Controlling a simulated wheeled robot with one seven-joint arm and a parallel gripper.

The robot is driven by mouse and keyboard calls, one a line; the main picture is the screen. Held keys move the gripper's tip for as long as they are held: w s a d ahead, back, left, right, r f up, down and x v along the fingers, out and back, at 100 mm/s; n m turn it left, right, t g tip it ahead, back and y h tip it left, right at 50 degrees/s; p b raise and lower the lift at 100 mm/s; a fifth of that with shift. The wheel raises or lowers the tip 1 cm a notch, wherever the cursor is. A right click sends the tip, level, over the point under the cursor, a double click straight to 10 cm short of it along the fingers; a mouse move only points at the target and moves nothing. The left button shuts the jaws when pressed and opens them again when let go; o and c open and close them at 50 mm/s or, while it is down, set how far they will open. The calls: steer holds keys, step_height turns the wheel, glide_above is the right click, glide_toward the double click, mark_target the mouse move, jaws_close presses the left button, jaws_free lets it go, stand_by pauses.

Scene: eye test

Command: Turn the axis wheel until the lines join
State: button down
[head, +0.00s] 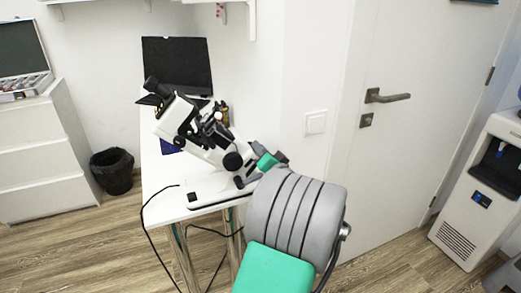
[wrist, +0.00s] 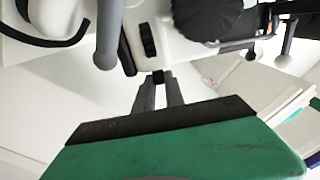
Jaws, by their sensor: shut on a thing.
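The white instrument (head: 200,140) with black eyepiece and knobs stands tilted on a white table in the head view. In the wrist view its white body (wrist: 175,62) fills the top, with a large black ribbed knob (wrist: 208,18) and a small black ribbed wheel (wrist: 148,40) in a slot. My gripper (wrist: 158,80) is shut on a small dark part at its fingertips, just below the slot. I cannot tell whether this part belongs to the axis wheel. The joining lines do not show. In the head view my arm hides most of my gripper (head: 266,161).
The white table (head: 160,178) is narrow, with a dark screen (head: 178,64) at its back. A black cable (head: 150,228) hangs off its left edge. A wall stands close on the right, then a door (head: 415,100) and a water dispenser (head: 485,190). A black bin (head: 112,172) stands left.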

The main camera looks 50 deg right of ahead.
steer(key=shift+s+a+f+m+h+b, duration=0.15)
steer(key=shift+a+m+h+b, duration=0.15)
steer(key=shift+h+b, duration=0.55)
steer(key=c, duration=1.4)
jaws_free()
steer(key=v, duration=0.7)
steer(key=shift+s+b, duration=0.4)
steer(key=shift+a, duration=0.15)
